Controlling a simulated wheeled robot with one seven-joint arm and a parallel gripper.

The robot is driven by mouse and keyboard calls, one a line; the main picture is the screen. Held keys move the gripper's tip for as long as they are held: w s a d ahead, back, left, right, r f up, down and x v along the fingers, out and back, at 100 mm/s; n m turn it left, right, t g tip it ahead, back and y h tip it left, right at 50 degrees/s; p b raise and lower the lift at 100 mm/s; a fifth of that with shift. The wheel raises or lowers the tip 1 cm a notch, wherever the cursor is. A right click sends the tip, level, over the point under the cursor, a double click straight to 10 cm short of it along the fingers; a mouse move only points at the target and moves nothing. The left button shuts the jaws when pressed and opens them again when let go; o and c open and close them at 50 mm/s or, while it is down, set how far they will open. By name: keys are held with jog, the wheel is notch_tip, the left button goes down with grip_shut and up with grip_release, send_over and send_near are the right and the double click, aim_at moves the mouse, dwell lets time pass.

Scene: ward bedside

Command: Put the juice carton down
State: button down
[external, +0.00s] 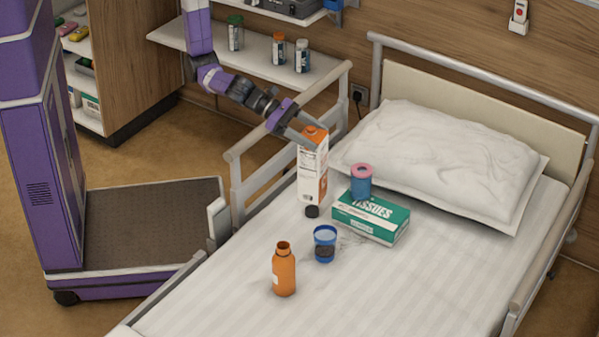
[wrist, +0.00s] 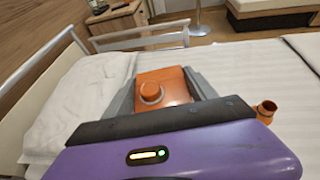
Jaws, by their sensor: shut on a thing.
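The juice carton (external: 312,172) is white and orange with an orange cap. It is upright over the bed, near the rail. My gripper (external: 310,138) is shut on its top part, coming from the upper left. In the wrist view the carton's orange top and round cap (wrist: 151,91) show between the two grey fingers of my gripper (wrist: 163,88). The carton's base is close to the bed sheet; I cannot tell whether it touches.
A small black lid (external: 312,211) lies at the carton's foot. A tissue box (external: 372,219) with a pink-and-blue roll (external: 361,182) is just right. A blue cup (external: 325,244) and an open orange bottle (external: 284,268) stand nearer. The sheet (external: 430,285) is clear at lower right.

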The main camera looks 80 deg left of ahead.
jog(key=w+a+r+n+t+y, duration=0.1)
jog(key=w+a+r+n+y, duration=0.15)
jog(key=a+n+y, duration=0.6)
jog(key=w+a+r+n+y, duration=0.2)
jog(key=a+r+n+y, duration=0.15)
jog(key=a, duration=1.05)
notch_tip(320, 180, down, 20)
jog(key=b, duration=0.3)
jog(key=shift+m, duration=0.3)
jog(key=shift+w+a+f, duration=0.1)
jog(key=shift+f, duration=0.05)
jog(key=shift+c, duration=1.4)
grip_release()
jog(key=shift+f, duration=0.2)
jog(key=v, duration=1.2)
jog(key=shift+p, duration=0.4)
